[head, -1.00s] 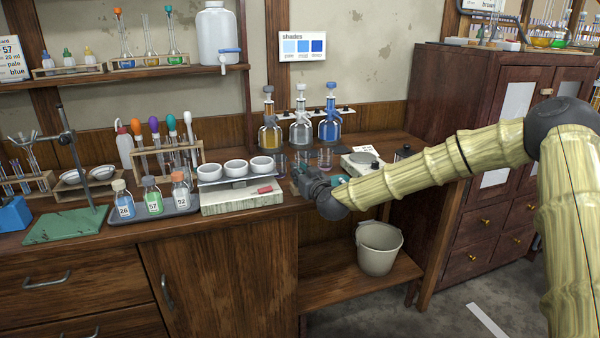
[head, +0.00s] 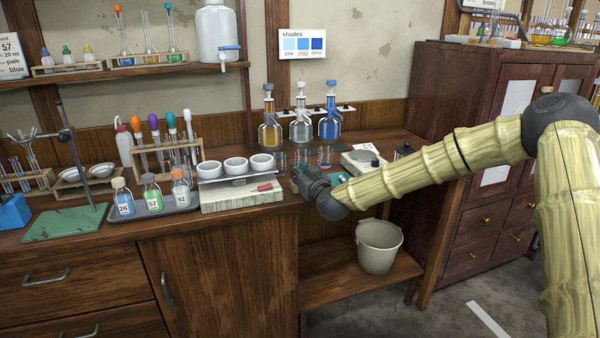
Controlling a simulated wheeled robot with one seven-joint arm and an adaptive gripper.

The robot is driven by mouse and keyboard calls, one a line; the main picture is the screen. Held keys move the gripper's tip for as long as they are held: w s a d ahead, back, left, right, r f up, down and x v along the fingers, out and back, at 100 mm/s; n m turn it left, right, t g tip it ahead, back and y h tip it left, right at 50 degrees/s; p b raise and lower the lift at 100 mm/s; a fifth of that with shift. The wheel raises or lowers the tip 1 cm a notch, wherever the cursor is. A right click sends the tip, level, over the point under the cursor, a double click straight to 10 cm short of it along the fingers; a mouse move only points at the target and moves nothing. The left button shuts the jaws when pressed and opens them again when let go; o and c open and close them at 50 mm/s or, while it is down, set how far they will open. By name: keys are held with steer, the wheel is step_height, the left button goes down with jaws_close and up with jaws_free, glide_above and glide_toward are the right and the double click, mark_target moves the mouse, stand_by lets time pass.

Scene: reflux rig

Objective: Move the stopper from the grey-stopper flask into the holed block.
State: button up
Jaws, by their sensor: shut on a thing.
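My gripper (head: 301,177) is low over the bench, to the right of the balance with the white cups. It is shut, with its fingers facing away from the camera; the small thing in its grip, which I take to be the stopper, is hidden. On the upper left shelf stand long-necked flasks: one has an orange stopper (head: 117,8), one a green stopper (head: 168,7). The middle flask (head: 150,47) shows no clear stopper at its neck. I cannot make out the holed block with certainty.
Dispenser bottles (head: 300,130) stand behind my gripper, with glass beakers (head: 325,156) close by. A balance with white cups (head: 243,195) is on its left, a hotplate-like device (head: 360,161) on its right. A tray (head: 190,203) holds capped bottles. A bucket (head: 378,248) stands below.

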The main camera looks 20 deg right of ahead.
steer(key=shift+s+f+b, duration=0.15)
steer(key=shift+f+b, duration=0.35)
steer(key=shift+f, duration=0.6)
steer(key=o, duration=0.7)
steer(key=shift+f, duration=0.1)
steer(key=shift+o, duration=0.2)
steer(key=shift+a+f, duration=0.1)
steer(key=shift+s+f, duration=0.1)
steer(key=shift+r+p, duration=0.8)
steer(key=shift+r, duration=0.55)
steer(key=shift+w+r+p, duration=0.15)
steer(key=shift+r+p, duration=0.4)
steer(key=shift+r, duration=0.55)
steer(key=shift+w+r+p, duration=0.1)
steer(key=shift+r+p, duration=0.45)
steer(key=shift+r, duration=0.5)
